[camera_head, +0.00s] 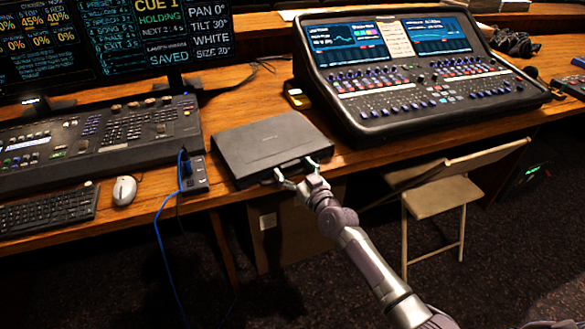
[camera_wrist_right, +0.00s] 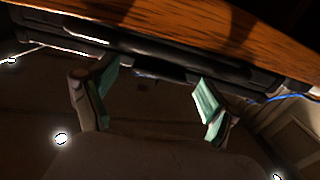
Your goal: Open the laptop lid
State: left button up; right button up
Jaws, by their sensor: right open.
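The laptop (camera_head: 265,143) is a dark, flat, closed slab on the wooden desk, between two consoles. Its lid is down and its front edge lies near the desk's front edge. My right gripper (camera_head: 297,174) is at that front edge, with its two fingers spread apart. In the right wrist view the open green-padded fingers (camera_wrist_right: 155,98) point at the laptop's dark front edge (camera_wrist_right: 205,72), with nothing held between them. Whether a fingertip touches the laptop is unclear. My left gripper does not show.
A large mixing console (camera_head: 425,85) stands to the right of the laptop. A lighting console (camera_head: 95,140), a white mouse (camera_head: 124,190), a keyboard (camera_head: 48,211) and a small box with a blue cable (camera_head: 194,176) are at the left. A folding chair (camera_head: 440,197) stands before the desk.

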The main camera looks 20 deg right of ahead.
jog(key=shift+w+a, duration=0.1)
jog(key=shift+w, duration=0.35)
